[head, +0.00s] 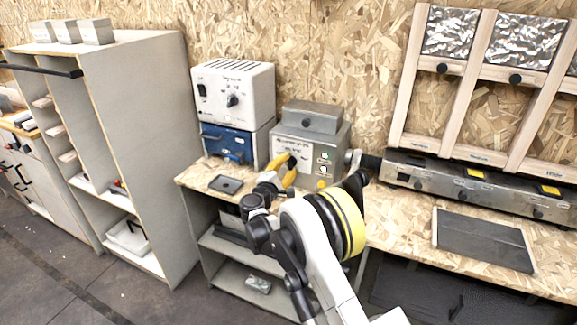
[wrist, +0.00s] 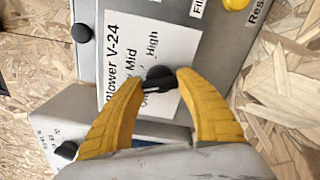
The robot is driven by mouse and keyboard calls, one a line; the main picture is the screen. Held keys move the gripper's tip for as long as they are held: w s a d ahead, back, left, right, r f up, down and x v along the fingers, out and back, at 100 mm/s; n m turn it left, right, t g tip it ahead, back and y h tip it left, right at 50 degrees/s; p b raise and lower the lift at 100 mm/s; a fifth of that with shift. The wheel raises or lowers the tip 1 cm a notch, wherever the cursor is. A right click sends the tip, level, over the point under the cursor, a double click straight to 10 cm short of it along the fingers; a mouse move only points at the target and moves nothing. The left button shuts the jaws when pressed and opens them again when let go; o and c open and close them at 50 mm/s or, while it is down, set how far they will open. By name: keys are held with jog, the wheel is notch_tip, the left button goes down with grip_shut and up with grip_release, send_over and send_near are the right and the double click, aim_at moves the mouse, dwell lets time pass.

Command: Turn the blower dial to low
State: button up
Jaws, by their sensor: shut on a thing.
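The blower control box (head: 338,140) is a grey metal box on the chipboard bench in the head view. Its white label (wrist: 122,42) reads "Blower V-24", "Mid" and "High" in the wrist view, turned sideways; other wording is partly covered. In the head view my gripper (head: 287,168) is at the box's front, hiding the dial.
A white instrument (head: 235,90) with a knob stands on a blue unit (head: 227,143) left of the box. A small dark tray (head: 226,184) lies on the bench in front. A long metal panel (head: 470,185) and a grey plate (head: 482,240) are at right.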

jog(key=o, duration=1.2)
jog(key=v, duration=1.2)
